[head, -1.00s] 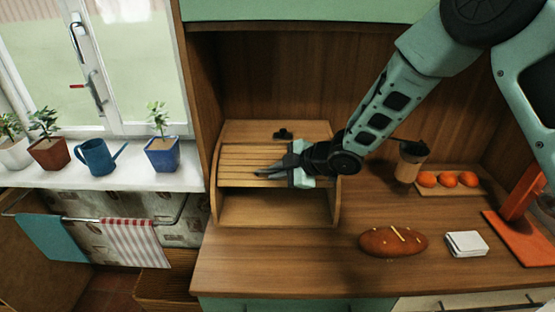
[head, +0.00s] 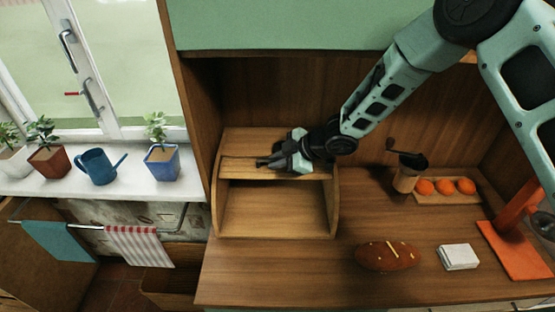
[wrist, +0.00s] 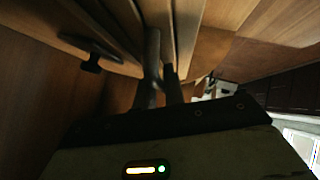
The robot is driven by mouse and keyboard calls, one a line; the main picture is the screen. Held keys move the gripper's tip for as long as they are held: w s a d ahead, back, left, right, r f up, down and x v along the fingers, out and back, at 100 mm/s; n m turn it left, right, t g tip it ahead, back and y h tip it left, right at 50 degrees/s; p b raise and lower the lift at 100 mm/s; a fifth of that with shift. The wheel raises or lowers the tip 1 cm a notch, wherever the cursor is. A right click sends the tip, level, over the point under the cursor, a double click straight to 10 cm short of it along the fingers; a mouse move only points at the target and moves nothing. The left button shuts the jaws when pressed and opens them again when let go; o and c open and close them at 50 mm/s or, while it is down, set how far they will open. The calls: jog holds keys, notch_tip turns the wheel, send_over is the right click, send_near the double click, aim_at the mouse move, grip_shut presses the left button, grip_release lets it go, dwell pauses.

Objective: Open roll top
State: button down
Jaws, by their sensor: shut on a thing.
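The wooden bread box (head: 334,215) stands on the counter with its front wide open and its inside bare. Its slatted roll top (head: 240,172) is pushed up to the upper part of the box, so only a narrow band shows. My gripper (head: 262,162) is at that band, shut on the roll top, with its fingers pointing left. In the wrist view the fingers (wrist: 160,75) are against the wooden slats (wrist: 190,25). A dark knob-like piece (wrist: 92,63) shows left of them. The exact contact is hidden.
A loaf (head: 388,257), a white block (head: 459,256), a grinder (head: 407,172) and oranges (head: 445,187) are on the counter to the right. Potted plants and a blue watering can (head: 98,165) stand on the sill. A green cabinet (head: 310,25) hangs above.

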jog(key=shift+w, duration=0.1)
dwell(0.3)
jog(key=c, duration=1.5)
grip_release()
jog(key=shift+d, duration=0.1)
jog(key=b+v, duration=0.2)
jog(key=v, duration=1.5)
jog(key=shift+d+r, duration=0.1)
jog(key=s+f+m+g+h+b, duration=0.1)
jog(key=s+m, duration=0.5)
jog(key=s, duration=0.9)
jog(key=s+f+m+g+h+b, duration=0.2)
jog(key=s+m+h+b, duration=0.3)
jog(key=s, duration=1.1)
jog(key=shift+d+f+m+g+h+b, duration=0.35)
jog(key=shift+g+h+b, duration=0.3)
jog(key=shift+h, duration=0.55)
